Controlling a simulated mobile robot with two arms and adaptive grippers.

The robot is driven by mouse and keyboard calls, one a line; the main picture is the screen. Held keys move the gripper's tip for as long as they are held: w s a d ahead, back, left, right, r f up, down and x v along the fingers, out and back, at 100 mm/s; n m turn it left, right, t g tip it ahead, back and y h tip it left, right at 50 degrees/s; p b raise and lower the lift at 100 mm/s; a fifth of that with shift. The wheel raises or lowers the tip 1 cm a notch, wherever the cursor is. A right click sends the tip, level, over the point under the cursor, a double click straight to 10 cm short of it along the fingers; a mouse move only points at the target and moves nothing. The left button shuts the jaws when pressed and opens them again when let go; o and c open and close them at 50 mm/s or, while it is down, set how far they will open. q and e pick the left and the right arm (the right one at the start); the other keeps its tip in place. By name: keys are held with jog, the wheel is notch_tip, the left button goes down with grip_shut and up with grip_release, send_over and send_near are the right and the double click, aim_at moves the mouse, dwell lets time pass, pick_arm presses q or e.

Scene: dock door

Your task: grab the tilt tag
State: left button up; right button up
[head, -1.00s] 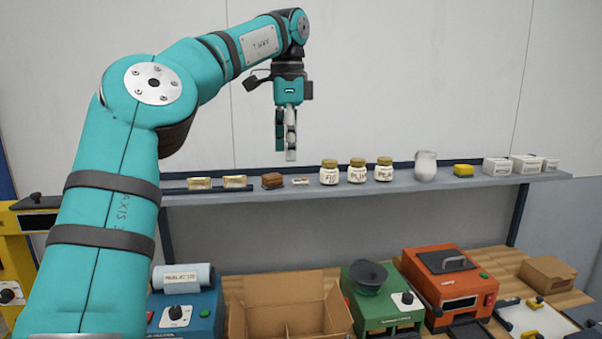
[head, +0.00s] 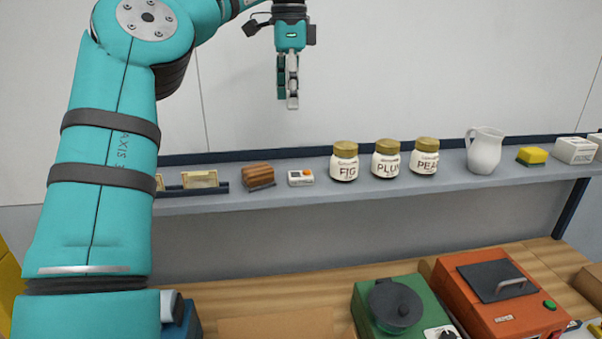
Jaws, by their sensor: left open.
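A small white tag with an orange spot (head: 300,178), which looks like the tilt tag, lies on the grey wall shelf (head: 240,200). It sits between a brown wooden block and the fig jar. My left gripper (head: 287,101) hangs fingers down in front of the wall. In the picture it is above the tag, apart from it, with nothing between its fingers. It is open, though its fingers are seen nearly edge-on. My right gripper is not in view.
Left of the tag are the brown block (head: 258,175) and a framed card (head: 200,180). Right of it are the fig jar (head: 344,162), plum jar (head: 386,160), pear jar (head: 424,157), a white jug (head: 485,151) and a sponge (head: 532,156). Green (head: 393,306) and orange (head: 497,290) machines stand below.

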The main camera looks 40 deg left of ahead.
pick_arm(q)
notch_tip(320, 180, down, 5)
jog(key=s+d+b, duration=0.1)
send_over(293, 174)
jog(key=f, duration=0.6)
jog(key=shift+a+p, duration=0.35)
jog(key=shift+p, duration=0.05)
jog(key=shift+s+d+f, duration=0.1)
jog(key=shift+d+f, duration=0.05)
jog(key=shift+f, duration=0.1)
jog(key=f+p, duration=0.1)
jog(key=f, duration=0.1)
jog(key=f+p, duration=0.2)
jog(key=shift+d, duration=0.4)
jog(key=shift+a+f, duration=0.2)
jog(key=shift+f, duration=0.25)
jog(key=shift+d+r, duration=0.1)
jog(key=shift+d, duration=0.1)
jog(key=c, duration=1.1)
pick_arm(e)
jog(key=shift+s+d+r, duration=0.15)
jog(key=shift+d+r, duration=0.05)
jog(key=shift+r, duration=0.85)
